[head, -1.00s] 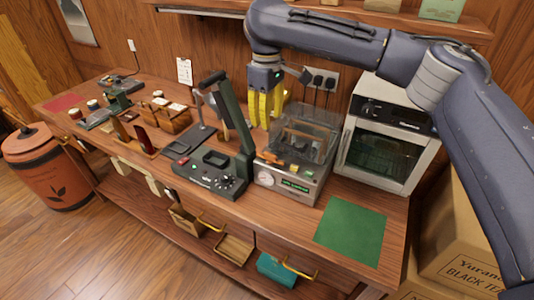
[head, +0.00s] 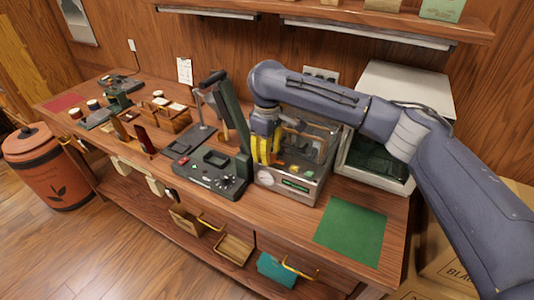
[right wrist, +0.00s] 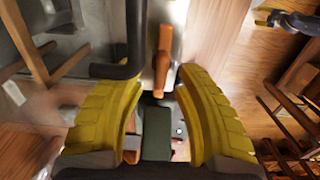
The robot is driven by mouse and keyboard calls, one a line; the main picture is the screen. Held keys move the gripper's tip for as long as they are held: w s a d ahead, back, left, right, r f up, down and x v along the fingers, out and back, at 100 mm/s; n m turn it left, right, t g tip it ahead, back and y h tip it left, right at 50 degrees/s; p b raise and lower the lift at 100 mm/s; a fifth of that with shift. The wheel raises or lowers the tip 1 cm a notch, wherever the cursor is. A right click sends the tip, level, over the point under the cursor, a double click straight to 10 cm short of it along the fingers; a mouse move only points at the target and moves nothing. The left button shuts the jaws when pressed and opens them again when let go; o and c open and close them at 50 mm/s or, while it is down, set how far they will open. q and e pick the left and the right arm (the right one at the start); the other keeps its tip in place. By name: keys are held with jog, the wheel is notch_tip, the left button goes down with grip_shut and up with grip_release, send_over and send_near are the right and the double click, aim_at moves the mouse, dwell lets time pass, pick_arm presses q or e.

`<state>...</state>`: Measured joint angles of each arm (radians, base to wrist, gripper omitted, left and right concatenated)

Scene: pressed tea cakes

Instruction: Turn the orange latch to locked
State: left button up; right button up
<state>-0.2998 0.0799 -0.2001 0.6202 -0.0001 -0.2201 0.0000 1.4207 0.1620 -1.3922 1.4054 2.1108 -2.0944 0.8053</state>
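My right gripper (head: 267,158) is low at the front left of the grey machine (head: 290,186) with a clear cover, its yellow fingers pointing down. In the right wrist view the fingers (right wrist: 160,84) are apart, with a clear gap between them. The orange latch (right wrist: 162,58) shows there as a narrow upright bar just beyond the fingertips, in line with the gap and closer to the right finger. I cannot tell whether a finger touches it. In the head view the gripper largely hides the latch. My left gripper is not in view.
A dark green press (head: 212,172) with a tall lever stands close left of the gripper. A white oven (head: 375,160) stands to the right, behind my arm. A dark bar (right wrist: 122,68) lies by the left finger. A green mat (head: 350,230) lies bare at front right.

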jog(key=shift+o, duration=0.2)
grip_shut()
dwell(0.4)
